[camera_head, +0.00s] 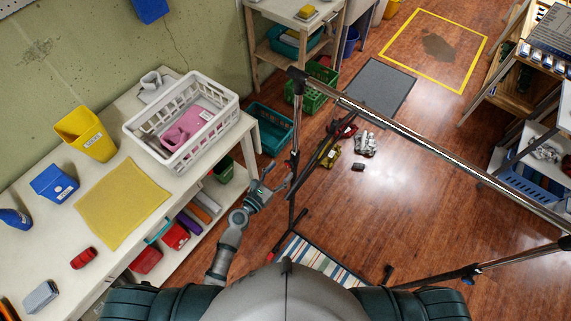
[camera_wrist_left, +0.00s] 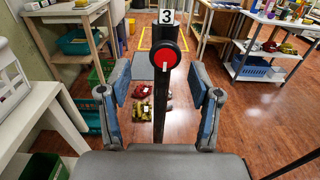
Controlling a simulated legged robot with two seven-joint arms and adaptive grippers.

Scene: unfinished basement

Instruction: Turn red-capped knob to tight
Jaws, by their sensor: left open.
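The red-capped knob (camera_wrist_left: 165,59) shows in the left wrist view as a round black knob with a red face and a white pointer mark. My left gripper (camera_wrist_left: 162,82) is open, with one blue-padded finger on each side of the post. The knob appears between and beyond the fingers, apart from both. In the head view my left gripper (camera_head: 279,176) is beside the upright post of a metal rack (camera_head: 430,152); I cannot make out the knob there. My right gripper is not in view.
A white table (camera_head: 125,232) at left holds a white basket (camera_head: 215,88), a yellow bin (camera_head: 86,134) and a yellow cloth (camera_head: 120,200). Rack bars cross the right side. Small items (camera_head: 365,143) lie on the wooden floor beyond the post.

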